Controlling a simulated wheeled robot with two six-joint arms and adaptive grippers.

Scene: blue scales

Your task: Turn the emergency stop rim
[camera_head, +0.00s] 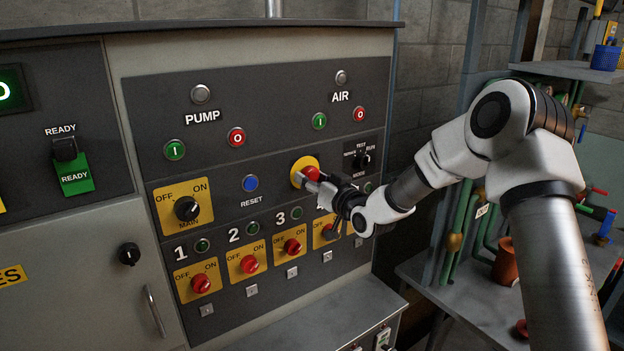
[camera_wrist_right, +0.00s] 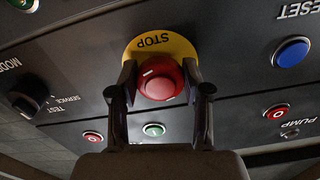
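The red emergency stop (camera_head: 311,173) sits on a yellow round plate (camera_head: 298,166) in the panel. In the right wrist view the red emergency stop (camera_wrist_right: 160,80) lies midway between my fingers, under the yellow plate marked STOP (camera_wrist_right: 150,42), which looks upside down. My right gripper (camera_head: 308,180) reaches the stop from the right; in its wrist view my right gripper (camera_wrist_right: 160,78) has one finger on each side of the rim, both seeming to touch it. The fingers cover parts of the rim's sides. My left gripper is not in view.
A blue RESET button (camera_head: 251,183) is left of the stop, and a black mode selector (camera_head: 362,160) is right of it. Red OFF/ON knobs (camera_head: 249,264) line the row below. A shelf with pipes (camera_head: 463,225) stands at the right.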

